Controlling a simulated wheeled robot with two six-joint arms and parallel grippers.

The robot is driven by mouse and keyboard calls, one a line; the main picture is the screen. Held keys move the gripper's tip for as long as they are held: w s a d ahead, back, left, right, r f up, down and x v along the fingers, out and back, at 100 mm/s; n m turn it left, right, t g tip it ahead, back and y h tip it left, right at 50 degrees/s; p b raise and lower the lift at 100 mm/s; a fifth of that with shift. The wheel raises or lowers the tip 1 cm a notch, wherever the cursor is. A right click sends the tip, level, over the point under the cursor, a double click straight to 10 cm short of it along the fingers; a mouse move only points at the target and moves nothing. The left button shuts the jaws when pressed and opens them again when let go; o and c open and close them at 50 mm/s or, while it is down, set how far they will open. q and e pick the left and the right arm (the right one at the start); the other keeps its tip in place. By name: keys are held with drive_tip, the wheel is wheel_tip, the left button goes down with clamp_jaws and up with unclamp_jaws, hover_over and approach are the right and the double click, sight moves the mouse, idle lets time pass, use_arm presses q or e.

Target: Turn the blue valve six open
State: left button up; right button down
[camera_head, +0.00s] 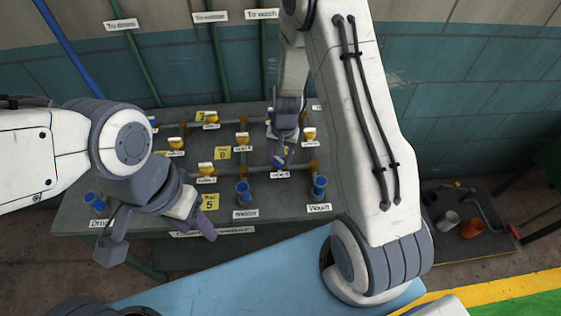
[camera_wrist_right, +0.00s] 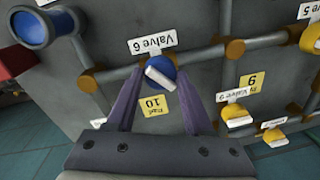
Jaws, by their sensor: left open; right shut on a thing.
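The blue valve six (camera_wrist_right: 158,70), a round knob with a white bar, sits on a pipe beside its "Valve 6" label (camera_wrist_right: 155,40). The bar lies diagonally in the right wrist view. My right gripper (camera_wrist_right: 160,82) has one finger on each side of the knob and is shut on it. In the head view my right gripper (camera_head: 280,158) reaches down to the pipe panel and largely hides the valve. My left gripper (camera_head: 160,243) is open and empty in front of the panel's left part, its fingers wide apart.
The grey panel (camera_head: 140,207) carries pipes and several yellow valves, one at the top (camera_head: 211,118). Blue outlets (camera_head: 319,187) stand along its front edge. A low bench (camera_head: 440,240) with cups is at the right.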

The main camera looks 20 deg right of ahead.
drive_tip(key=n+b, duration=0.2)
drive_tip(key=n, duration=0.2)
drive_tip(key=shift+f+n+b, duration=0.15)
drive_tip(key=shift+n+b, duration=0.15)
drive_tip(key=shift+b, duration=0.1)
drive_tip(key=n+b, duration=0.1)
drive_tip(key=n, duration=0.1)
drive_tip(key=shift+n, duration=0.3)
drive_tip(key=shift+n+g+b, duration=0.3)
drive_tip(key=shift+n+b, duration=0.15)
drive_tip(key=shift+n, duration=1.05)
drive_tip(key=shift+c, duration=1.5)
unclamp_jaws()
drive_tip(key=shift+w+r, duration=0.1)
drive_tip(key=shift+r, duration=0.15)
